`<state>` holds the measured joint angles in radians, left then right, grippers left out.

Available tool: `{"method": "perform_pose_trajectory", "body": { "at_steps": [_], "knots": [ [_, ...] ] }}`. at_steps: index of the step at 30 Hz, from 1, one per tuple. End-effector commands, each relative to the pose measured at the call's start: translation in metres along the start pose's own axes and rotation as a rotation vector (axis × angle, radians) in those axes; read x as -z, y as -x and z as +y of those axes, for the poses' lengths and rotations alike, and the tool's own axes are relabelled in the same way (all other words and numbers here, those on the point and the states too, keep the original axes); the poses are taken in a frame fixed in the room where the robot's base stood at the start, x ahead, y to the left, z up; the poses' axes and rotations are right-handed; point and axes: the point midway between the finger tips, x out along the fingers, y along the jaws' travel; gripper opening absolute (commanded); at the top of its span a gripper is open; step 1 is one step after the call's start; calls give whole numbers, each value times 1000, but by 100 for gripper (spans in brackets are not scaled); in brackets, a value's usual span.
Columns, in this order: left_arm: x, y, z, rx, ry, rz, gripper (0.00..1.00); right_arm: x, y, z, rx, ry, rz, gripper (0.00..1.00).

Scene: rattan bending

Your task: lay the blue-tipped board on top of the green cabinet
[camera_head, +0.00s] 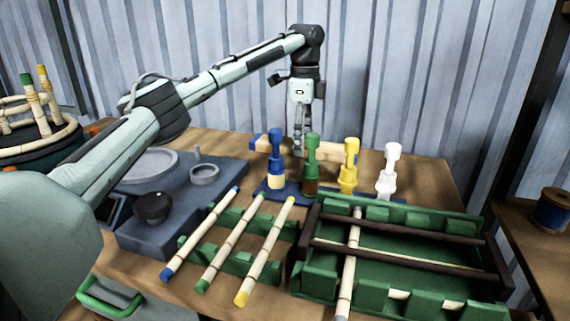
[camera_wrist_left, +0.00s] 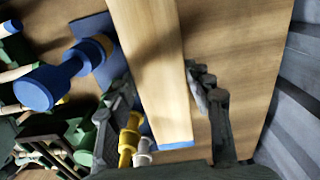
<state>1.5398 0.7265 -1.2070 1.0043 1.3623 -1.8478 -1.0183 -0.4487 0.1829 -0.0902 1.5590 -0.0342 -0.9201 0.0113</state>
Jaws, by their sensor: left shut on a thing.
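The pale wooden board (camera_head: 332,148) with a blue tip lies across behind the coloured clamps in the head view. My left gripper (camera_head: 298,150) points down and is shut on it. In the left wrist view the board (camera_wrist_left: 155,70) runs from the top edge down between the two fingers (camera_wrist_left: 168,115), with a blue end at the bottom. I cannot tell whether it touches the table. A green-handled pale green front (camera_head: 115,298) at the lower left may be the green cabinet; only part of it shows, and its top is hidden. My right gripper is out of view.
Blue (camera_head: 276,160), green (camera_head: 311,160), yellow (camera_head: 350,165) and white (camera_head: 389,170) clamps stand before the board. Several tipped sticks lie on green racks beside a dark green tray (camera_head: 430,275). A grey-blue unit (camera_head: 140,228) is left. Bare table (camera_head: 435,185) shows at the right rear.

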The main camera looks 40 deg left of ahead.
Motion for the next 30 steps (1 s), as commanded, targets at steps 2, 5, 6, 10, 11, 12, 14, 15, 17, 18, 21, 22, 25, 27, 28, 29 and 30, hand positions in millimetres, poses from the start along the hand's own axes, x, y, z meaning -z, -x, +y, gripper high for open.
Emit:
{"method": "perform_pose_trajectory", "body": {
  "at_steps": [2,5,6,10,11,12,14,15,17,18,21,22,25,27,28,29,30],
  "knots": [
    [0,-14,0,-1,0,0,15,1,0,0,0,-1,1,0],
    [0,-25,0,1,0,0,15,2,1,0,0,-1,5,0],
    [0,-27,0,2,0,1,15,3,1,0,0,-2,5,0],
    [0,-38,0,0,0,1,15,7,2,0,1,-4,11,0],
    [0,-42,0,-1,1,0,15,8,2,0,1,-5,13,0],
    [0,-48,0,-1,1,0,15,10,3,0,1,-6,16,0],
    [-1,-57,0,-1,2,0,15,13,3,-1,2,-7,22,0],
    [-1,-62,0,1,2,0,15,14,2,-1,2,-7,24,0],
    [0,-65,0,1,2,1,15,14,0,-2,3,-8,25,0],
    [0,-66,0,2,1,1,15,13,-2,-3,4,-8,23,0],
    [0,-66,0,2,1,2,15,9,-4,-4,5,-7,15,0],
    [0,-66,0,2,1,2,15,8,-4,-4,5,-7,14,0],
    [0,-67,0,1,1,1,15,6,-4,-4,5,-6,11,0],
    [0,-69,0,0,1,1,53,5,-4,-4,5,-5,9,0],
    [0,-68,0,1,1,1,57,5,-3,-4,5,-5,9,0],
    [0,-68,0,1,1,1,61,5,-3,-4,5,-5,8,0],
    [0,-68,0,1,0,1,66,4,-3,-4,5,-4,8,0]
  ]
}}
